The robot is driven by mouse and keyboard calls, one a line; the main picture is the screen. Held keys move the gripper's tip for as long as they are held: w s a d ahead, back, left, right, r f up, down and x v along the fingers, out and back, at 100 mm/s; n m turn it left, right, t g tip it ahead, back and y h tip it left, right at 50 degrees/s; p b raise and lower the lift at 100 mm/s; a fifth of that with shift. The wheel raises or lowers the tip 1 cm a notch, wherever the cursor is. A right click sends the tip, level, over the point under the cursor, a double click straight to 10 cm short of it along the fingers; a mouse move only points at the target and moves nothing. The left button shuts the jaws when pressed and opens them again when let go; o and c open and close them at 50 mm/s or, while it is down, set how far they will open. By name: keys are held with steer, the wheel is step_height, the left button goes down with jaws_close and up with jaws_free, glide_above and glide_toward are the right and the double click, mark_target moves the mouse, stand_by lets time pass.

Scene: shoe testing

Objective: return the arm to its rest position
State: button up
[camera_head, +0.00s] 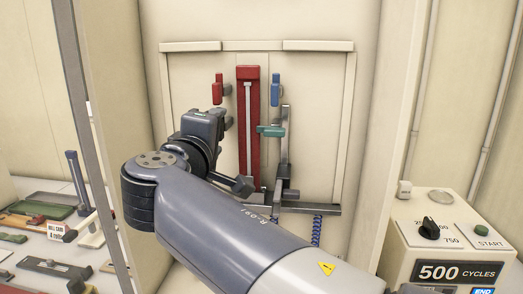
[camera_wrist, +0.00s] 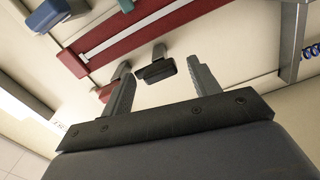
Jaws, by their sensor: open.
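My gripper shows in the wrist view (camera_wrist: 160,66) with its two grey fingers spread apart and nothing held between them. A dark block-shaped handle (camera_wrist: 157,71) appears between the fingertips in that view, apart from both fingers. In the head view my arm reaches from the lower right up to the left and bends at the elbow. My dark wrist sits in front of the left side of the booth's back wall. The fingers are hidden or too small to make out there.
A tall red panel (camera_head: 247,75) stands on the back wall. Around it are a red handle (camera_head: 217,92), a blue handle (camera_head: 276,90) and a teal handle (camera_head: 271,131). A control box (camera_head: 455,247) stands at right. Tools lie on a left bench (camera_head: 35,187).

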steer(key=shift+m+p, duration=1.6)
steer(key=shift+m, duration=6.2)
steer(key=shift+d, duration=0.1)
